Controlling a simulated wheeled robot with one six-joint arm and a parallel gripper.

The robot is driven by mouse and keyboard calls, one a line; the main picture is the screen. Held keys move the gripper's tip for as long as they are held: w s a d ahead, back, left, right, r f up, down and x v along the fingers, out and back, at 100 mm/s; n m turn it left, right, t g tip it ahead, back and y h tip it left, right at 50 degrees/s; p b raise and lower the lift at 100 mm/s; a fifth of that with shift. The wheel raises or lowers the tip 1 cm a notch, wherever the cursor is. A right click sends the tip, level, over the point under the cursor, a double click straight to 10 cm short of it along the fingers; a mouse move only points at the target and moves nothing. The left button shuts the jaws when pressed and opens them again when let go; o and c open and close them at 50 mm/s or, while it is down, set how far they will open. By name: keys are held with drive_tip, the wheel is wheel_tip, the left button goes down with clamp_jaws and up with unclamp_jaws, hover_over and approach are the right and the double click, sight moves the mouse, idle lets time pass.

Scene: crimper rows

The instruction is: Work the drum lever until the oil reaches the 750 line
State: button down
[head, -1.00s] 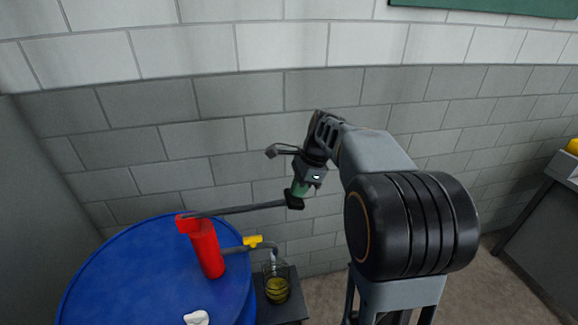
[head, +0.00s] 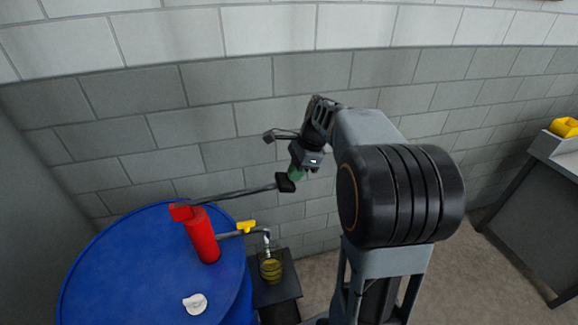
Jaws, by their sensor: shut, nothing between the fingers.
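The blue drum (head: 120,270) stands at the lower left with a red pump (head: 203,238) upright on its top. The dark drum lever (head: 235,193) runs from the pump head to the right, its outer end slightly higher. My gripper (head: 285,184) is shut at the lever's outer end, with nothing seen between its fingers; whether it touches the lever is unclear. A pipe with a yellow valve handle (head: 246,227) leads from the pump to a spout over a clear jug (head: 270,268). Yellow oil lies in the jug; its lines, including 750, are too small to read.
The jug stands on a small dark stand (head: 280,292) beside the drum. A white scrap (head: 195,304) lies on the drum top. A grey block wall (head: 150,120) stands behind. A grey bench (head: 545,200) with a yellow object (head: 565,127) is at the right.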

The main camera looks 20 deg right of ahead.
drive_tip(key=v, duration=1.1)
drive_tip(key=shift+d+b, duration=0.2)
drive_tip(key=shift+b, duration=0.25)
drive_tip(key=shift+w, duration=0.1)
idle(0.6)
